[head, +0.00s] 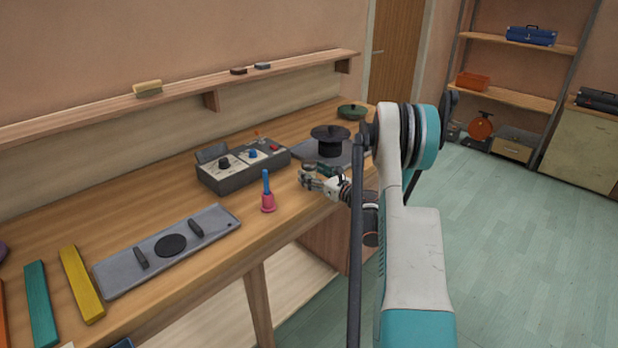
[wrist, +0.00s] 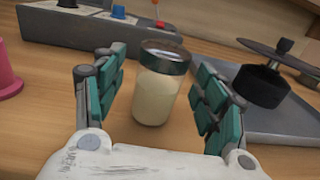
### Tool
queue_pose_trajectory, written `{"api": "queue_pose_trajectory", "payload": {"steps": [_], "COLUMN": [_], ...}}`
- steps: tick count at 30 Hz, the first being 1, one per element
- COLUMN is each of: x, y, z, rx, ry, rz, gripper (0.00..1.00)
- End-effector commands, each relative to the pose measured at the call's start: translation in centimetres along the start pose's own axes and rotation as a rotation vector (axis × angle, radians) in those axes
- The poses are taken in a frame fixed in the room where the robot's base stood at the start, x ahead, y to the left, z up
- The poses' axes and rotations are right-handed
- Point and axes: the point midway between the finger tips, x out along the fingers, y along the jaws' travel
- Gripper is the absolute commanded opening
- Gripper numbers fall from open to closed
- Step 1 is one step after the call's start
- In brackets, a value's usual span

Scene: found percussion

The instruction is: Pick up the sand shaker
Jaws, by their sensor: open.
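The sand shaker (wrist: 157,92) is a small clear jar of pale cream sand with a dark metallic lid. In the wrist view it stands on the wooden bench between the spread teal-padded fingers of my gripper (wrist: 163,70). In the head view my gripper (head: 318,178) is low over the bench, open, and I cannot clearly make out the jar among the fingers.
A grey control box (head: 243,165) stands behind the jar. A pink bell with a blue handle (head: 267,195) stands to the left. A grey plate with a black disc stand (head: 330,140) is close on the right. A grey board (head: 165,250) lies farther left.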

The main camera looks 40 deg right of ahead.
Motion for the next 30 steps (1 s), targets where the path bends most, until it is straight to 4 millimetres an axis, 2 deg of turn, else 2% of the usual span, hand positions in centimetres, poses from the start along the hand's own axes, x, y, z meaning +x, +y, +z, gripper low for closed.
{"api": "queue_pose_trajectory", "payload": {"steps": [3, 6, 13, 14, 18, 21, 30], "x": [1.6, 2.2, 2.3, 2.3, 2.3, 2.3, 2.3], "y": [0.1, 0.0, 0.0, 0.0, 0.0, 0.0, 0.0], "z": [-0.2, -0.1, 0.0, 0.0, 0.0, 0.0, 0.1], "rx": [0.000, 0.000, 0.000, 0.000, 0.000, 0.000, 0.000], "ry": [0.000, 0.000, 0.000, 0.000, 0.000, 0.000, -0.001], "rz": [0.001, 0.000, -0.001, -0.001, 0.000, 0.000, 0.000], "gripper": [0.66, 0.66, 0.66, 0.61, 0.29, 0.11, 0.11]}}
